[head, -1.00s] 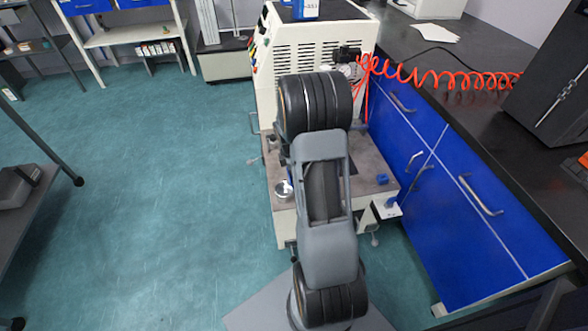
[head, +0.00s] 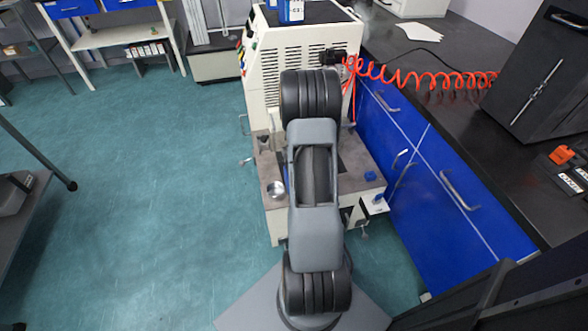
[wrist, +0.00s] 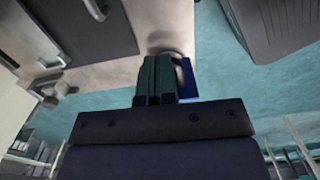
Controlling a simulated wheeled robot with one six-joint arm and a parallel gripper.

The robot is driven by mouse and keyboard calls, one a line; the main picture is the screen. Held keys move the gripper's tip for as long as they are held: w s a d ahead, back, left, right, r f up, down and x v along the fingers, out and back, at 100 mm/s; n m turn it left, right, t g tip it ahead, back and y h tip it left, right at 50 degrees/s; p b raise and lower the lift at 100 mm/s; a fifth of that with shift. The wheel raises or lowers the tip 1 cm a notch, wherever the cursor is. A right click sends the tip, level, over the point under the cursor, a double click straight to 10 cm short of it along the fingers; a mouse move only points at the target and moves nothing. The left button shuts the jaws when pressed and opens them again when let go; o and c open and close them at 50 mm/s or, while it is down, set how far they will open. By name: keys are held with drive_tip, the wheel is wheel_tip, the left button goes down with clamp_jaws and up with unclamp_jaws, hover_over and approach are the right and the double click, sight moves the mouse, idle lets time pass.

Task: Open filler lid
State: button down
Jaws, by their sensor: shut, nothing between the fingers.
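The beige rheometer (head: 308,58) stands ahead in the head view, with a low platform at its front. I cannot make out for certain which part is the filler lid. My gripper is hidden behind my arm in the head view. In the wrist view my gripper (wrist: 156,62) is shut and empty, its dark green fingers together. Just beyond the fingertips are a curved metal loop (wrist: 183,62) and a blue block (wrist: 190,88). I cannot tell whether the fingers touch them. A small blue piece (head: 370,176) sits on the platform's right side.
A silver cup (head: 275,188) is on the platform's left. Blue cabinets (head: 425,165) under a black bench (head: 455,95) close off the right side. A coiled red hose (head: 425,76) runs from the machine to the bench. The teal floor (head: 130,190) at left is open.

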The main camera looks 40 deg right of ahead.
drive_tip(key=shift+a, duration=0.1)
drive_tip(key=shift+w+a+r+p, duration=0.15)
drive_tip(key=shift+r+p, duration=0.25)
drive_tip(key=shift+r, duration=0.05)
wheel_tip(320, 180, up, 12)
drive_tip(key=p, duration=0.4)
drive_tip(key=shift+d+r, duration=0.15)
drive_tip(key=shift+d, duration=0.05)
